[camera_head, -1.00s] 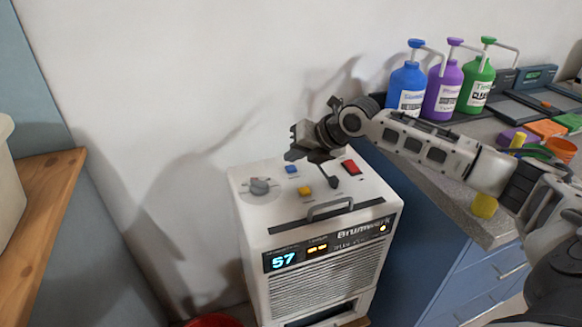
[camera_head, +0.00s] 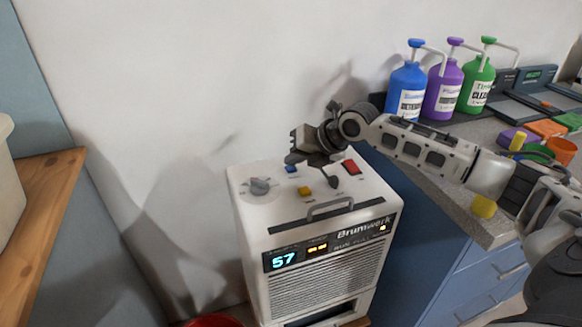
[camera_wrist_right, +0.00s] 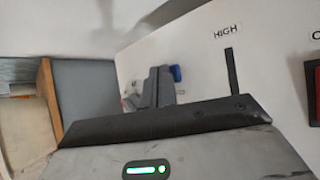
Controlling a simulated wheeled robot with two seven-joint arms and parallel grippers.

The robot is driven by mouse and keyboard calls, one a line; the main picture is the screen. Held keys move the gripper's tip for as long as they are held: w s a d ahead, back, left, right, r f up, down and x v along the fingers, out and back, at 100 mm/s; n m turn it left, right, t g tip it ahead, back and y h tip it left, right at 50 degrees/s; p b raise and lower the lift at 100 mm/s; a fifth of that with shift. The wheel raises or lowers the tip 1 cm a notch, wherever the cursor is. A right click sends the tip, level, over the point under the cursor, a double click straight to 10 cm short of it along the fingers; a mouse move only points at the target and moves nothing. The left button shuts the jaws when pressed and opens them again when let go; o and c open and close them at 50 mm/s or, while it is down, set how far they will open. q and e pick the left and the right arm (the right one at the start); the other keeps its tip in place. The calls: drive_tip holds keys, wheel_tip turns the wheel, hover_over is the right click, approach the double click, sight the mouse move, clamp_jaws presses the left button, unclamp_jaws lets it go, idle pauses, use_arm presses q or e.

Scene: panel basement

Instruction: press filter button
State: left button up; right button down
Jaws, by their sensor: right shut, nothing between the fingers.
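The white Brumwerk machine (camera_head: 320,218) stands against the wall. Its top has a blue button (camera_head: 291,169), a yellow button (camera_head: 305,191), a grey knob (camera_head: 260,186) and a red switch (camera_head: 351,167). The labels by the buttons are too small to read, so I cannot tell which is the filter button. My right gripper (camera_head: 291,159) is shut and empty, its tip just over the blue button and partly covering it. In the right wrist view the blue button (camera_wrist_right: 175,73) shows right beside the fingers (camera_wrist_right: 157,86); contact cannot be told. My left gripper is not in view.
A grey counter (camera_head: 476,205) on blue drawers stands right of the machine, with blue (camera_head: 407,90), purple (camera_head: 444,91) and green (camera_head: 476,86) pump bottles. A wooden shelf (camera_head: 45,195) is at the left.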

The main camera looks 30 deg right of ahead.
sight(295, 169)
drive_tip(key=shift+f, duration=0.4)
idle(0.3)
drive_tip(key=shift+r, duration=0.1)
drive_tip(key=shift+r+p, duration=0.8)
wheel_tip(295, 169, up, 5)
drive_tip(key=p, duration=0.4)
drive_tip(key=shift+r+p, duration=0.1)
drive_tip(key=shift+p, duration=0.3)
idle(0.3)
